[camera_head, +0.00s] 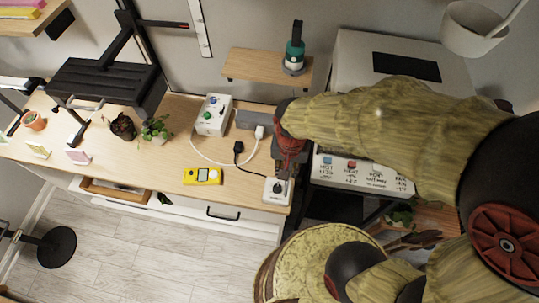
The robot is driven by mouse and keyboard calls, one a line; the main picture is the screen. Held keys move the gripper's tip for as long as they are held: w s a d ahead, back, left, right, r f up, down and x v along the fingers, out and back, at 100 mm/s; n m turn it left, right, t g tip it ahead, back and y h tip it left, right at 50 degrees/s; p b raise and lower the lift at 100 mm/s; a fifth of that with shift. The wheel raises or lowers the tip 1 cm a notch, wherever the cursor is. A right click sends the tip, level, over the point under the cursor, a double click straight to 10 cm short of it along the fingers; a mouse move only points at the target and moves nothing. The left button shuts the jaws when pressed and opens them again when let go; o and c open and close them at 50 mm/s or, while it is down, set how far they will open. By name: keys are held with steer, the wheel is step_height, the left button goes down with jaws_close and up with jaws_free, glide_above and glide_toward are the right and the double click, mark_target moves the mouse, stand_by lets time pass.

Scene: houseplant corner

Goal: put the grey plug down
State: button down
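My gripper (283,178) points down at the right end of the wooden desk, just over or at a small white socket box (276,196). Its fingertips are small and dark here, and I cannot tell whether they are open or shut or hold anything. I cannot make out a grey plug for certain; it may be hidden at the fingers. A dark plug (238,147) with a thin cable lies on the desk left of my gripper. A white plug (260,132) on a white cable lies behind it.
A yellow meter (203,176) lies near the desk's front edge. A white box with knobs (214,114) and a grey block (252,120) stand behind. A small plant (156,130) is further left. Bare desk (231,190) shows between the meter and socket box.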

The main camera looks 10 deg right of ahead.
steer(key=w+a+f+b, duration=0.2)
steer(key=w+a+f, duration=0.15)
steer(key=w, duration=0.45)
steer(key=b, duration=0.2)
glide_above(263, 162)
steer(key=f, duration=0.3)
steer(key=s+f, duration=0.1)
steer(key=f, duration=0.1)
steer(key=shift+d+f, duration=0.2)
steer(key=shift+f, duration=0.05)
steer(key=f, duration=0.1)
steer(key=w+f+b, duration=0.1)
steer(key=f, duration=0.1)
steer(key=shift+a+f, duration=0.15)
steer(key=shift+f, duration=0.25)
steer(key=shift+s+f+b, duration=0.1)
steer(key=shift+f+b, duration=0.2)
steer(key=shift+f, duration=0.15)
steer(key=c, duration=1.6)
jaws_free()
